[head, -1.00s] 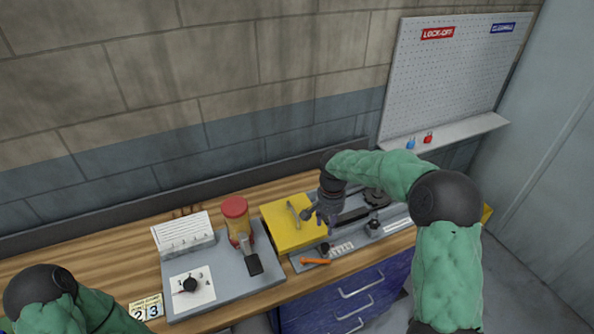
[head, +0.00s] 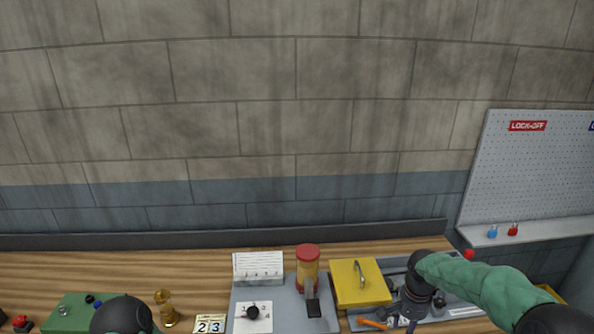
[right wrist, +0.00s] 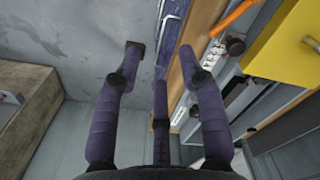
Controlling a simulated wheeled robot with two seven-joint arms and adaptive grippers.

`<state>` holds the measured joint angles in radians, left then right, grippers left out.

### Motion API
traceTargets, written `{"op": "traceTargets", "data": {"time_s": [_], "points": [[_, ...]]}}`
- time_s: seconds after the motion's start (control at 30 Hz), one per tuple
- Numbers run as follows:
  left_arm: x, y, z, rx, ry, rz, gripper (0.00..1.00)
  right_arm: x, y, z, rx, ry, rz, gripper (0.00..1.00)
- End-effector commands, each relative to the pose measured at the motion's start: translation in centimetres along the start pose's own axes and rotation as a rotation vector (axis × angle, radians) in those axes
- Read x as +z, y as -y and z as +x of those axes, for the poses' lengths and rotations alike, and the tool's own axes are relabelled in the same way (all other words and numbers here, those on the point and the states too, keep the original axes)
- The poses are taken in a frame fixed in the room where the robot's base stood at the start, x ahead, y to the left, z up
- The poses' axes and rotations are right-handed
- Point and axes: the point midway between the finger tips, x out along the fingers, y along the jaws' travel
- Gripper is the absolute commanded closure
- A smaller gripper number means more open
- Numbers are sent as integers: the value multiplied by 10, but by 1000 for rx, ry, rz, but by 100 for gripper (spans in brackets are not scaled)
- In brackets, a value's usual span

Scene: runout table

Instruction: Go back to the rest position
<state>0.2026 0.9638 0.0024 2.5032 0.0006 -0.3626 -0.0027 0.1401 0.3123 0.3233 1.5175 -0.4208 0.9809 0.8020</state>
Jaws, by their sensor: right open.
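My right gripper (head: 408,312) hangs at the front of the bench beside the yellow box, at the lower right of the head view. In the right wrist view my right gripper (right wrist: 160,65) is open, its dark purple fingers spread with nothing between them. It points down past the bench's front edge, over the blue drawers (right wrist: 172,30) and the floor. Of my left arm only a black rounded joint shows at the bottom left of the head view; the left gripper is out of view.
The yellow box (head: 346,285) with a handle, an orange tool (head: 374,324), a red-and-yellow canister (head: 308,268), a dial card (head: 262,318) and a white card stand (head: 258,264) are on the wooden bench. Blue and red padlocks (head: 513,230) sit on the pegboard shelf (head: 545,232).

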Motion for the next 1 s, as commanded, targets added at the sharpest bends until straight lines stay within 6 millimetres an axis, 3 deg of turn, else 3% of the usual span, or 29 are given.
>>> {"op": "traceTargets", "data": {"time_s": [0.37,0.63,0.77,1.0], "points": [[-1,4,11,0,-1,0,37,24,16,55,-48,38,-83,59],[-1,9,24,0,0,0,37,62,33,124,-117,83,-181,59],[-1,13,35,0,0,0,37,97,41,175,-169,113,-246,59],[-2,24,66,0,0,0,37,203,39,291,-287,159,-376,59]]}}
